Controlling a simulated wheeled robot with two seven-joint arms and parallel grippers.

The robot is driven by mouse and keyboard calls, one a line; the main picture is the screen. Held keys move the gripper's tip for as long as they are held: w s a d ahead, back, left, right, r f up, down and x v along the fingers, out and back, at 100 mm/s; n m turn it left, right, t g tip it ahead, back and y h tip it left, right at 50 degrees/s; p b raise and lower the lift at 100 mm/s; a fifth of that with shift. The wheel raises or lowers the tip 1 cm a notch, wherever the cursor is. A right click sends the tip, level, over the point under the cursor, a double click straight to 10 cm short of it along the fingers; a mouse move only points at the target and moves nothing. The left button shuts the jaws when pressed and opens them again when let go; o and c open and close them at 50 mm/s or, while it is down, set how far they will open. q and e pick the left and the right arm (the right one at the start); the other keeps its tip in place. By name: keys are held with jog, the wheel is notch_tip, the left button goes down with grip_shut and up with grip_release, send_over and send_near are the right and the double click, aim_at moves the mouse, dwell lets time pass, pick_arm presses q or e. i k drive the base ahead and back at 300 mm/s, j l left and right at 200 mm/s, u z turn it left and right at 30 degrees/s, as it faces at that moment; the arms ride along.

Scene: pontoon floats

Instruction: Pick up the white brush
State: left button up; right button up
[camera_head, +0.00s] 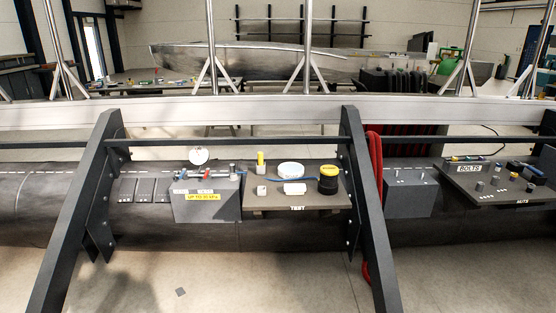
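I see no object that is clearly a white brush. A small white block-like item (294,188) lies on the dark shelf marked TEST (262,206); it is too small to tell whether it is a brush. Behind it on the shelf is a round white item with a pale blue side (291,170). A small pale item (261,190) stands to its left, and a yellow-topped cylinder (260,160) stands behind that. A black and yellow container (328,179) stands at the shelf's right. Neither of my grippers is in view.
Dark slanted uprights (72,225) and (371,225) flank the shelf, joined by a crossbar (225,141). A grey box with a gauge (199,157) adjoins it on the left. A red hose (374,165) hangs right. A BOLTS and NUTS tray (520,192) is farther right.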

aim_at(290, 189)
jog(key=i, duration=1.1)
jog(key=i+j+z, duration=0.1)
jog(key=i, duration=1.05)
